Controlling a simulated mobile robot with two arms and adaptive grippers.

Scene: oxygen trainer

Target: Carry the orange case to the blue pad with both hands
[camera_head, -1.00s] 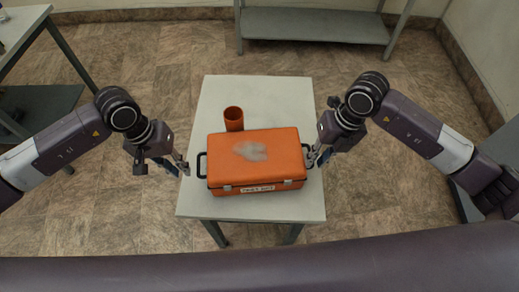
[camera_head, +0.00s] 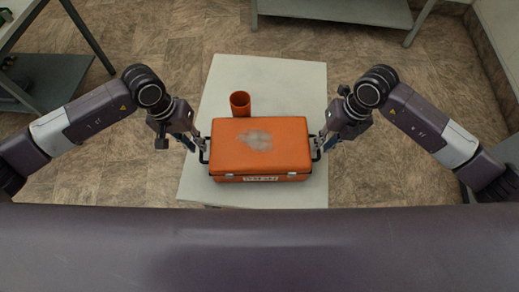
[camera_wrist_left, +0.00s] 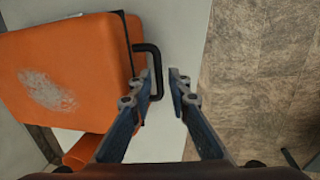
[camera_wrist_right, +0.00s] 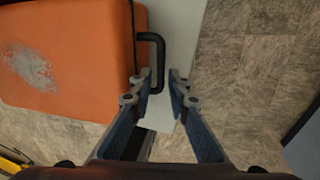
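The orange case (camera_head: 260,147) lies flat on a pale table, with a worn whitish patch on its lid and a black handle on each side. My left gripper (camera_head: 202,143) is at the left handle. In the left wrist view its fingers (camera_wrist_left: 166,78) are apart, with the black handle (camera_wrist_left: 156,70) beside the left finger. My right gripper (camera_head: 318,143) is at the right handle. In the right wrist view its fingers (camera_wrist_right: 162,78) are also apart, with the handle (camera_wrist_right: 157,60) close to the left finger. No blue pad shows in any view.
An orange cup (camera_head: 240,104) stands on the table (camera_head: 290,80) just behind the case. A grey shelf (camera_head: 335,12) is at the back, and another table with a lower shelf (camera_head: 45,78) is at the left. Bare floor surrounds the table.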

